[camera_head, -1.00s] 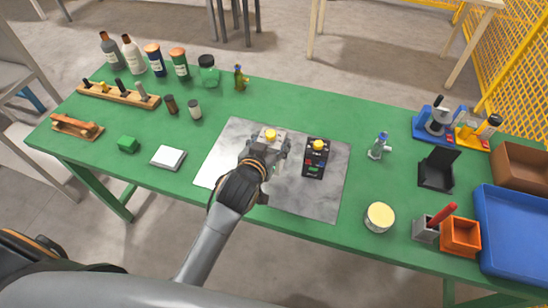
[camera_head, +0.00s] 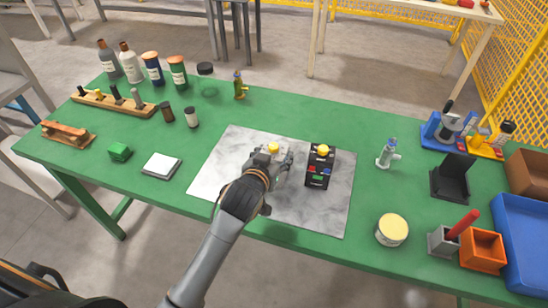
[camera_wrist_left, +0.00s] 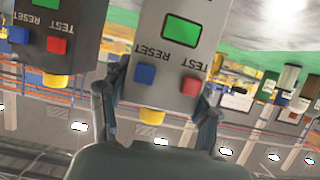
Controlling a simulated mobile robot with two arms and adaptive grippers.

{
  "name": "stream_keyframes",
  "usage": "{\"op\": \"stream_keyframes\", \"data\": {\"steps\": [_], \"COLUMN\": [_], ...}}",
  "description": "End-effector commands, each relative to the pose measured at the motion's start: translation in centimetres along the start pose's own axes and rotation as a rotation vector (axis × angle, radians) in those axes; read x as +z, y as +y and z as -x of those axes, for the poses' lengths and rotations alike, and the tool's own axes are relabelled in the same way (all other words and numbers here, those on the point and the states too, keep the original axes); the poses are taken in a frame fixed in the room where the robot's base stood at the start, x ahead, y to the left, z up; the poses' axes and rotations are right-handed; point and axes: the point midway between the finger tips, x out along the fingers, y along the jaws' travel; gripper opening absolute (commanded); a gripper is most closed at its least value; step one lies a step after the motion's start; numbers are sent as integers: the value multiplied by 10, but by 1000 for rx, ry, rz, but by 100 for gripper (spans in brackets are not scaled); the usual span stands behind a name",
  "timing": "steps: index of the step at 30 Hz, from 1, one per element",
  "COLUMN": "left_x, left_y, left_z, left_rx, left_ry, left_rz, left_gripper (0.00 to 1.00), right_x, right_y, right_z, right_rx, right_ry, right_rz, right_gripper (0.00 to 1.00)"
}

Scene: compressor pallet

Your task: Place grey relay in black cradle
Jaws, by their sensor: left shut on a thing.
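My left gripper (camera_head: 270,160) is shut on the grey relay, over the marble-look mat (camera_head: 225,175). In the head view the gripper hides most of the relay; its yellow top knob (camera_head: 273,147) shows. In the left wrist view the grey relay (camera_wrist_left: 192,62) sits between the two fingers (camera_wrist_left: 160,105), with a green screen, a blue RESET button and a red TEST button. The black cradle (camera_head: 453,180), with a raised back, stands on the right of the table. I cannot tell whether the relay touches the mat. My right gripper is not in view.
A dark relay (camera_head: 318,168) with a yellow knob stands close to the right of the gripper; it also shows in the left wrist view (camera_wrist_left: 82,30). A small spray bottle (camera_head: 388,154) and a round tin (camera_head: 392,230) stand left of the cradle. An orange bin (camera_head: 482,250) is in front.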

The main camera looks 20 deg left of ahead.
Motion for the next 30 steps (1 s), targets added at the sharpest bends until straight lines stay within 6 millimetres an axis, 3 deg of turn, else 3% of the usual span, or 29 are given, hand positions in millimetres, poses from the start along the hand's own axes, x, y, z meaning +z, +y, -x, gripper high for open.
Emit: {"op": "stream_keyframes", "data": {"steps": [6, 7, 9, 10, 22, 26, 30], "left_x": [2, 3, 2, 3, -1, 1, 1], "left_y": [0, 0, 0, 0, 0, 0, 0], "left_z": [-1, -1, -1, -1, 2, 19, 49], "left_rx": [0, 0, 0, 0, 0, 1, 0], "left_ry": [2, -1, -1, -1, 1, -1, 0], "left_rz": [0, 0, 0, 0, 0, 0, 0], "left_gripper": [16, 68, 82, 84, 84, 84, 84], "right_x": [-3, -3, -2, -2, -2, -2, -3], "right_y": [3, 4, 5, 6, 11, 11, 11], "right_z": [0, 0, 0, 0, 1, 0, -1], "right_rx": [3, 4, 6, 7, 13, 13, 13], "right_ry": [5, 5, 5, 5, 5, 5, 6], "right_rz": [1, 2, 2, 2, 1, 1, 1], "right_gripper": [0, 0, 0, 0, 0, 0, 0]}}
